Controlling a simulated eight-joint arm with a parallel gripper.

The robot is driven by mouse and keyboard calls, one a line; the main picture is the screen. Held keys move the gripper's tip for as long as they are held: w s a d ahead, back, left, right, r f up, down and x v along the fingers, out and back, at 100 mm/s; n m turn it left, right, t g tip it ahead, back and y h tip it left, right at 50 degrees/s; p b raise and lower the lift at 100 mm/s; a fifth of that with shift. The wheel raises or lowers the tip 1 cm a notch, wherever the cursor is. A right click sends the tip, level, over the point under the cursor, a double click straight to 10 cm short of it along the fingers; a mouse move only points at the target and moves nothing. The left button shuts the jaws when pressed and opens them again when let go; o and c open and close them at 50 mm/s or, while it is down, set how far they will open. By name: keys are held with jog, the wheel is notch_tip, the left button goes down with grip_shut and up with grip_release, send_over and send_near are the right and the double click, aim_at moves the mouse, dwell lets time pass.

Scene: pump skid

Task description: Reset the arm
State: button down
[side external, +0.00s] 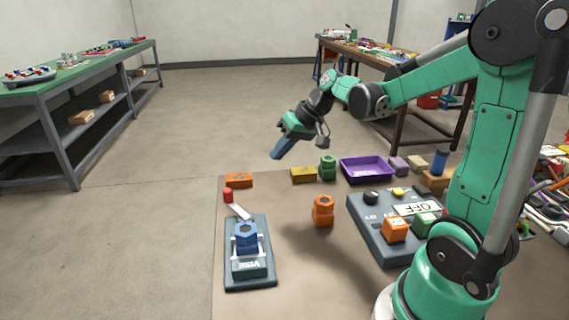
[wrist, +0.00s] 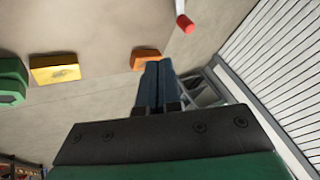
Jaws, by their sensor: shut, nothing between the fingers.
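My gripper (side external: 283,147) hangs in the air above the far left part of the work surface, its blue fingers pointing down and left. In the wrist view its two fingers (wrist: 158,82) are together, with nothing between them. The arm is raised and reaches out from its base at the right. No object touches the gripper.
On the surface stand a vise (side external: 250,265) holding a blue part (side external: 245,235), an orange part (side external: 323,210), a purple tray (side external: 366,168), a panel marked OFF (side external: 375,230), and orange (side external: 239,180), yellow (side external: 303,174) and green (side external: 328,168) blocks. The space around the gripper is clear.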

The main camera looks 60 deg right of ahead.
jog(key=s+a+n+h, duration=0.2)
jog(key=s+a, duration=0.5)
jog(key=a, duration=0.5)
jog(key=shift+s+r+n+t+h, duration=0.2)
jog(key=shift+s+n+t+h, duration=0.15)
jog(key=shift+n, duration=0.45)
